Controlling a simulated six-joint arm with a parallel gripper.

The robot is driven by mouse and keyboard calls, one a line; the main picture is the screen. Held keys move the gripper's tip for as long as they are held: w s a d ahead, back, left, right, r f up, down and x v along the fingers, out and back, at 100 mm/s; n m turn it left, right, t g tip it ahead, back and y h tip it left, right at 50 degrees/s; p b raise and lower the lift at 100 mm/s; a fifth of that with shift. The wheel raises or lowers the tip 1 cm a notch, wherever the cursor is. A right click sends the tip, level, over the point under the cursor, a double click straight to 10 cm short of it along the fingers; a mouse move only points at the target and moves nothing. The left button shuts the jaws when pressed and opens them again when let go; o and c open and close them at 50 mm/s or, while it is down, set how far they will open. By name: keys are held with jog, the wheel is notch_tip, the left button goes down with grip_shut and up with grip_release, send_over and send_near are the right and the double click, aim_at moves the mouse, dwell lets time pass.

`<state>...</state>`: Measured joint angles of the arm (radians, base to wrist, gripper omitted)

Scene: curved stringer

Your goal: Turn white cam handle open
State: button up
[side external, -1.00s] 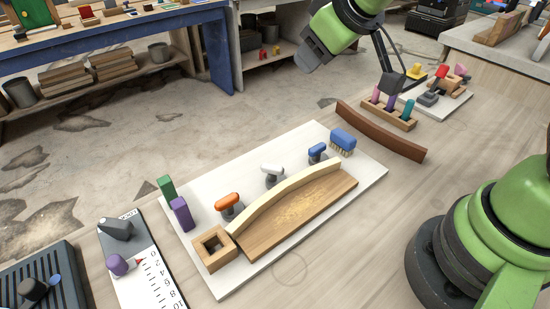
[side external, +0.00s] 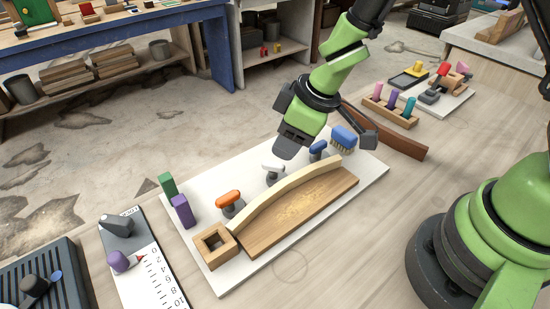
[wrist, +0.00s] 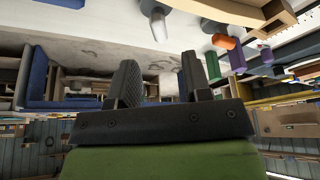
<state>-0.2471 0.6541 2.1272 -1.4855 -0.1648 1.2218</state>
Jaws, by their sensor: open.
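The white cam handle (side external: 273,168) sits on its dark mount on the white board (side external: 365,176), behind the pale curved strip (side external: 285,195). An orange handle (side external: 228,198) stands to its left and a blue handle (side external: 318,148) to its right. My gripper (side external: 287,150) is just above and behind the white handle, apart from it as far as I can tell. In the wrist view my gripper's two fingers (wrist: 158,82) are spread with nothing between them. The white handle (wrist: 158,25) shows beyond the fingers there, with the orange handle (wrist: 223,41) to its right.
A blue brush (side external: 343,138) stands close to my gripper on the right. Green (side external: 167,185) and purple (side external: 181,212) blocks and a wooden square box (side external: 214,246) are at the board's left. A brown curved piece (side external: 400,139) lies behind right.

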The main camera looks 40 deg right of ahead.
aim_at(273, 163)
jog(key=shift+x, duration=3.3)
grip_shut()
